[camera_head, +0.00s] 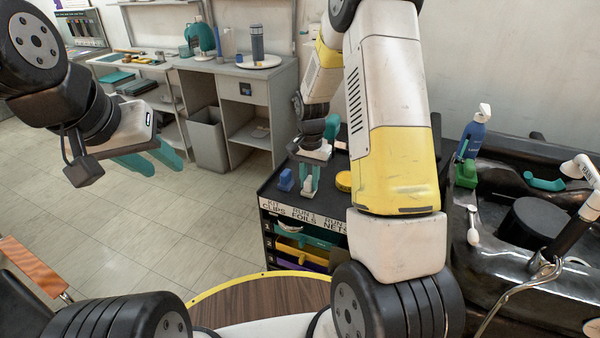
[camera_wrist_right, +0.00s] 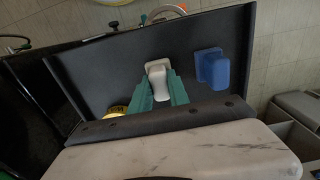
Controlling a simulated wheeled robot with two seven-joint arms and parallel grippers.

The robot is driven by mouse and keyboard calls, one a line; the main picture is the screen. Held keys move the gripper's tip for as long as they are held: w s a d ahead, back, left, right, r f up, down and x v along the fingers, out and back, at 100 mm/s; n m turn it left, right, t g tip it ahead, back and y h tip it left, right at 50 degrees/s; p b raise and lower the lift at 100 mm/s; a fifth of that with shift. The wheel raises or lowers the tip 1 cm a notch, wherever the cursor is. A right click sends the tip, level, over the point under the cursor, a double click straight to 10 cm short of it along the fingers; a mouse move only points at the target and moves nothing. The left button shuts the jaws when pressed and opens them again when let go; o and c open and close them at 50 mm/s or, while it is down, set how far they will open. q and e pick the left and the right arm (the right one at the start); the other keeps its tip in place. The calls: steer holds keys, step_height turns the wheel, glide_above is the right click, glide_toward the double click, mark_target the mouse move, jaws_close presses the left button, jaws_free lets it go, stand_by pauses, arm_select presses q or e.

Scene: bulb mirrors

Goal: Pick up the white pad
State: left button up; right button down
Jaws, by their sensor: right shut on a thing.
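The white pad (camera_head: 308,185) is between the teal fingers of my right gripper (camera_head: 310,178), over the top of the dark cart (camera_head: 270,192). In the right wrist view the white pad (camera_wrist_right: 158,82) shows between both fingertips (camera_wrist_right: 158,90), which are shut on it. I cannot tell whether it touches the cart top or is just above it. My left gripper (camera_head: 155,162) is at the upper left, over the floor, with its teal fingers apart and empty.
A blue pad (camera_head: 286,180) stands on the cart beside the white pad; it also shows in the wrist view (camera_wrist_right: 212,68). A round yellow thing (camera_head: 343,181) lies on the cart's other side. A dark basin unit (camera_head: 510,260) with a blue spray bottle (camera_head: 474,132) stands at right.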

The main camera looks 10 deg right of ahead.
mark_target(309, 178)
steer(key=shift+r, duration=0.8)
step_height(309, 178, up, 2)
steer(key=shift+a+r, duration=0.1)
steer(key=shift+r, duration=0.05)
steer(key=s+a, duration=0.3)
steer(key=s, duration=0.4)
steer(key=s+a+r, duration=0.1)
steer(key=s+a, duration=0.2)
steer(key=s, duration=0.4)
steer(key=shift+s+a, duration=0.15)
steer(key=shift+s, duration=0.2)
